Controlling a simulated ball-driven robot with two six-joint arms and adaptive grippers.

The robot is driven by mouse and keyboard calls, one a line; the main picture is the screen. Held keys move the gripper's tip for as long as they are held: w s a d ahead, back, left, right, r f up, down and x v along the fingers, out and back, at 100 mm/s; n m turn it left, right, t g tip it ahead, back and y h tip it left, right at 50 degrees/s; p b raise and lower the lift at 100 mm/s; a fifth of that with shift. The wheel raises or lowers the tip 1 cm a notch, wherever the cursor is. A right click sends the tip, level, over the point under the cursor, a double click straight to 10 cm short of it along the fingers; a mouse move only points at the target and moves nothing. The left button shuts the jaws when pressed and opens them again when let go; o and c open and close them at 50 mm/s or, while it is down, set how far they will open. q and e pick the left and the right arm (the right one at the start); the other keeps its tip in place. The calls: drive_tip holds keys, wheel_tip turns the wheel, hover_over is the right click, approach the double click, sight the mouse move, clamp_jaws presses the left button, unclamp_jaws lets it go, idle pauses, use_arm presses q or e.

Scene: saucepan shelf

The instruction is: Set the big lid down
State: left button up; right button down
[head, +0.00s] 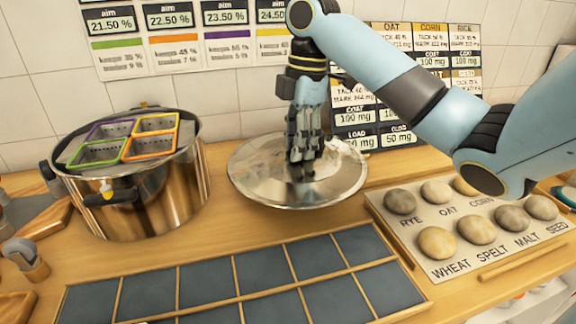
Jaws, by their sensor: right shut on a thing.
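The big lid (250,180) is a wide, shiny steel disc at the middle of the counter, in front of the tiled wall. My right gripper (303,168) comes down from above and is shut at the lid's centre. The fingers hide the lid's handle. The lid looks nearly level, low over the wood or on it; I cannot tell whether it touches. My left gripper is not in view.
A large steel pot (165,200) with coloured square trays (125,138) on top stands left of the lid. A dark tiled board (240,285) lies in front. A tray of labelled round lumps (437,243) is at right. Charts (205,35) hang behind.

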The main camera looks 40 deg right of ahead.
sight(287, 162)
drive_tip(key=shift+w+a+f, duration=0.1)
drive_tip(key=shift+w+f, duration=0.3)
drive_tip(key=shift+w, duration=0.2)
drive_tip(key=shift+w+f, duration=0.4)
drive_tip(key=shift+w, duration=0.2)
drive_tip(key=shift+f, duration=1.9)
drive_tip(key=shift+f, duration=0.15)
drive_tip(key=shift+f, duration=0.4)
drive_tip(key=c, duration=1)
unclamp_jaws()
drive_tip(key=shift+r, duration=0.1)
